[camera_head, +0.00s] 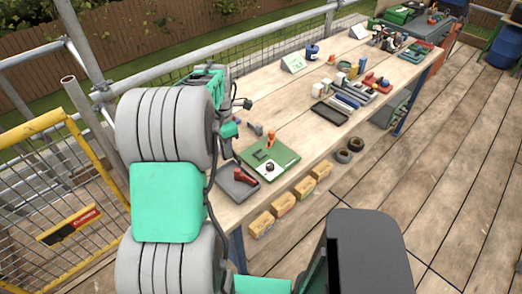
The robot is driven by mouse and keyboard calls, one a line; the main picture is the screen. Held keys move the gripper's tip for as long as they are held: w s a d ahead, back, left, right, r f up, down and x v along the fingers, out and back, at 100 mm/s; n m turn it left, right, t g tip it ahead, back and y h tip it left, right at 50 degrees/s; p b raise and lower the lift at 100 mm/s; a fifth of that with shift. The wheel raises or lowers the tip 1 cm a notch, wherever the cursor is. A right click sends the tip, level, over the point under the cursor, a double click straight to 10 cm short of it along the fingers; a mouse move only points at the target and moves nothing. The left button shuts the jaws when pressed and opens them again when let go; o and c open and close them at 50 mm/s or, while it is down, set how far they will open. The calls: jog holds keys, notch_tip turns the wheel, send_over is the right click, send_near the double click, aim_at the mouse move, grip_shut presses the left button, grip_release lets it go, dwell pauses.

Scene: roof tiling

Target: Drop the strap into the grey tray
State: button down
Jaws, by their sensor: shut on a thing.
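A grey tray (226,186) lies on the near left end of the workbench, with a red and dark item (243,176) in it. My arm fills the left of the view and reaches over this end of the bench. My gripper (229,143) is only partly in view, behind the arm, above and just beyond the grey tray. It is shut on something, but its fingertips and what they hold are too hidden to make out. I cannot pick out the strap.
A green board (284,158) with small parts lies right of the grey tray. A black tray (328,113), blocks and tools stand farther along the workbench (308,142). Yellowish blocks (285,204) sit below its front edge. A yellow barrier (90,170) stands left.

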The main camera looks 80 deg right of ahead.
jog(key=shift+s+d+f, duration=0.1)
jog(key=shift+s+f, duration=0.05)
jog(key=shift+s, duration=0.3)
notch_tip(320, 180, down, 6)
jog(key=b, duration=0.4)
jog(key=shift+w, duration=0.1)
jog(key=c, duration=1.3)
grip_release()
jog(key=shift+o, duration=0.2)
notch_tip(320, 180, up, 8)
jog(key=shift+b, duration=0.55)
